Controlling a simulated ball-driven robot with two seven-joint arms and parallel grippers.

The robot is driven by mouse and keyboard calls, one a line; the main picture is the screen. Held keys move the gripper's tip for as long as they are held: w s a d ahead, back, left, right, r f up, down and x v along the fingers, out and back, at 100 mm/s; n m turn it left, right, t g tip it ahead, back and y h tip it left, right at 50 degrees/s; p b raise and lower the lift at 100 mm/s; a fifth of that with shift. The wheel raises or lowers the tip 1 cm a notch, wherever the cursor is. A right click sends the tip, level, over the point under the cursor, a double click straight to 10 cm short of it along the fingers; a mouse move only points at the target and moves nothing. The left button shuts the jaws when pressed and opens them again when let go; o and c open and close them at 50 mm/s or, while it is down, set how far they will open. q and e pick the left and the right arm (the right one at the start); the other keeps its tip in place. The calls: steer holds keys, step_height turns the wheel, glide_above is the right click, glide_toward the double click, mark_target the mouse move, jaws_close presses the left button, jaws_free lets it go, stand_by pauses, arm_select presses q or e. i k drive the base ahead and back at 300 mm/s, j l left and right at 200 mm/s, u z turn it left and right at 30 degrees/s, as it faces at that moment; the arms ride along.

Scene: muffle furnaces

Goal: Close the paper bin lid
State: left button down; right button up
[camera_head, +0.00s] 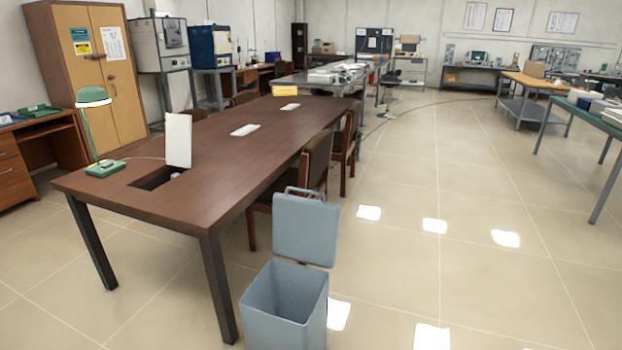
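A grey-blue paper bin (285,318) stands on the floor at the bottom centre, beside the near right corner of the long table. Its lid (305,230) is open, standing upright at the back of the bin, with a loop handle on its top edge. I can see down into the bin; the part in view looks empty. The bin's base is cut off by the lower edge of the view. Neither of my grippers is in view.
A long dark wooden table (225,158) stands left of the bin, with its metal leg (219,290) close by. Brown chairs (313,165) are behind the lid along the table's side. Open tiled floor (480,260) lies to the right, with bright light patches.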

mark_target(305, 231)
steer(key=i+l+u, duration=0.1)
steer(key=i+l, duration=0.35)
steer(key=i+l+u, duration=0.1)
steer(key=i+l, duration=0.3)
steer(key=i+l+u, duration=0.15)
steer(key=i+l, duration=0.2)
steer(key=l, duration=0.3)
